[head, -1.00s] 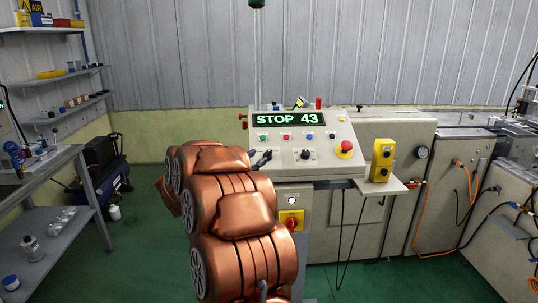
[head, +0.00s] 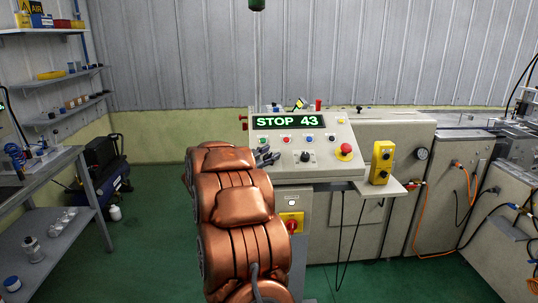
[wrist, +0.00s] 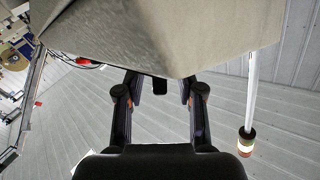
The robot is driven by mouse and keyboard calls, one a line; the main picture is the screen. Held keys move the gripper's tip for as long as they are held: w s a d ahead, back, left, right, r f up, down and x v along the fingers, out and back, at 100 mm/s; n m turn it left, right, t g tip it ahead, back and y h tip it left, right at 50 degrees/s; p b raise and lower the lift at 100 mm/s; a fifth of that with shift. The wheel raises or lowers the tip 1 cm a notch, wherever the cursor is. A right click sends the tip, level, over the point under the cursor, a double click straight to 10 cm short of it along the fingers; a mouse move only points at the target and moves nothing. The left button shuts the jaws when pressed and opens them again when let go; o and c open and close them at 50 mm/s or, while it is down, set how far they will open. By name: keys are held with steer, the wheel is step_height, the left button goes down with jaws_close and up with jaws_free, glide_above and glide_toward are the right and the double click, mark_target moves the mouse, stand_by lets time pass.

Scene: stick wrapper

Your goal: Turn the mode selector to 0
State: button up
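The control panel (head: 280,168) shows "STOP 43" on its green display (head: 289,122). A black rotary knob with a pale mark (head: 305,156) sits on its lower middle; its lettering is too small to read, so I cannot tell if it is the mode selector. My gripper (head: 266,157) is at the panel's lower left, left of that knob. In the wrist view my gripper (wrist: 160,84) is open, its two dark fingers apart. A small black piece (wrist: 160,87) shows between them at the panel's edge; I cannot tell which part it is, or whether the fingers touch it.
A red emergency button (head: 344,152) is at the panel's right, with several coloured buttons above the knob. A yellow box (head: 382,160) stands on a side shelf (head: 385,187). A yellow-and-red switch (head: 291,222) is below the panel.

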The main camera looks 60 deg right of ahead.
jaws_close()
steer(key=shift+f, duration=0.1)
